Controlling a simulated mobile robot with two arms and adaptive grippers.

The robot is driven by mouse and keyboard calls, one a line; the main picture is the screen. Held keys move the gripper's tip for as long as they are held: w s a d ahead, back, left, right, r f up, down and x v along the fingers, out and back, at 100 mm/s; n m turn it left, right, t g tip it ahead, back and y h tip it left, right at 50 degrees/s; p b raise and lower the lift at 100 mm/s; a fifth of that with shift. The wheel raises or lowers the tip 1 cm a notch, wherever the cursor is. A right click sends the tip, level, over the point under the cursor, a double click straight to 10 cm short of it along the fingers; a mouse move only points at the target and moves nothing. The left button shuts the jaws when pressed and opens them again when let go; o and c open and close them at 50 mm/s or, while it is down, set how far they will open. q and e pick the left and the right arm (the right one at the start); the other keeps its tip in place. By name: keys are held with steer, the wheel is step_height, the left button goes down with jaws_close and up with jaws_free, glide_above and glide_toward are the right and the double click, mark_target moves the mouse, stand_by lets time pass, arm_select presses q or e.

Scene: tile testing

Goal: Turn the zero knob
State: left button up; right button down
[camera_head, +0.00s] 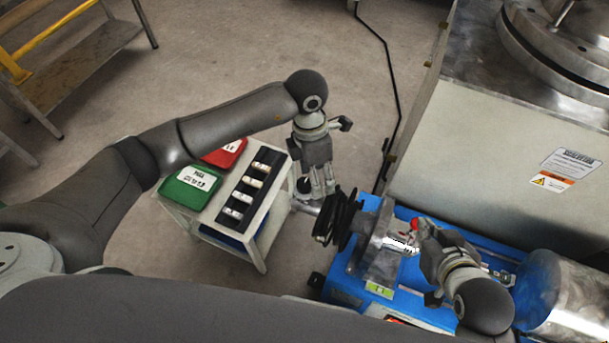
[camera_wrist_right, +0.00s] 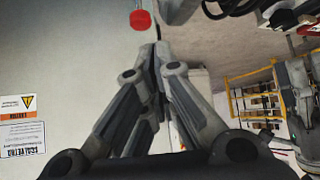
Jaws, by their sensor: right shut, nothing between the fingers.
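A small red knob (camera_head: 414,224) sits on the blue machine beside a metal fitting, and no label on it is readable. In the right wrist view the red knob (camera_wrist_right: 140,20) is just beyond and slightly left of the fingertips. My right gripper (camera_head: 424,232) is close beside the knob. In the wrist view its fingers (camera_wrist_right: 155,46) meet at the tips with nothing between them. A gap shows between the tips and the knob there. My left gripper (camera_head: 318,192) points down near the trolley's right edge; its finger opening is unclear.
The blue machine (camera_head: 335,290) carries black coiled hoses (camera_head: 340,215) and a metal cylinder (camera_head: 575,295). A large pale cabinet (camera_head: 480,150) stands behind it. A white trolley (camera_head: 262,222) holds green (camera_head: 185,193) and red (camera_head: 222,156) trays and a black rack. Open floor lies behind the trolley.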

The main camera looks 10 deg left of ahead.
mark_target(305, 183)
arm_select(q)
steer(key=w+a+t+y, duration=0.1)
steer(key=w+a+y, duration=0.1)
steer(key=w+a, duration=0.15)
step_height(305, 183, down, 9)
steer(key=shift+s+b, duration=0.1)
steer(key=shift+b, duration=1.1)
steer(key=shift+f, duration=0.5)
arm_select(e)
steer(key=w+a+r+t+y, duration=0.2)
steer(key=w+a+r+t, duration=0.1)
steer(key=w+r+t, duration=0.3)
steer(key=shift+w+r, duration=0.3)
steer(key=shift+r, duration=1.1)
